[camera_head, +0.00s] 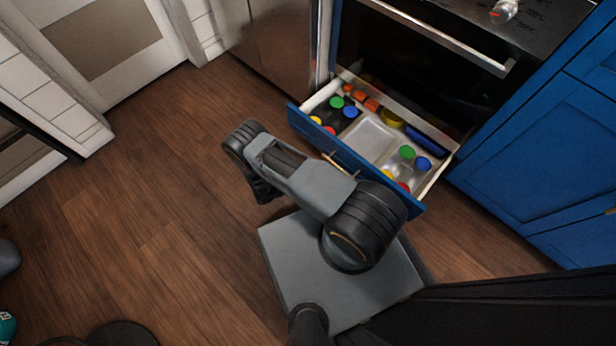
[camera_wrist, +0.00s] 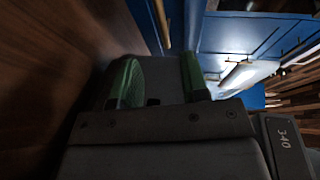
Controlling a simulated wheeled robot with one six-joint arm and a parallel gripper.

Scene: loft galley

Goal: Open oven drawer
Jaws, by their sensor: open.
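The oven drawer (camera_head: 305,122) has a blue front and white sides. In the head view it stands pulled out below the oven (camera_head: 440,38). Its brass handle (camera_head: 345,165) is partly hidden behind my arm. In the wrist view my gripper (camera_wrist: 158,70) shows two green fingers, apart with nothing between them. A brass bar (camera_wrist: 161,22), likely the drawer handle, lies just beyond the fingertips along a blue panel and appears apart from them. In the head view my fingers cannot be made out.
The drawer holds jars with coloured lids and a pale tray (camera_head: 370,138). Blue cabinets (camera_head: 545,165) stand to the right, and a steel-coloured cabinet (camera_head: 275,35) to the left. Wooden floor (camera_head: 150,190) is clear left of my arm. A dark round object (camera_head: 122,334) lies at bottom left.

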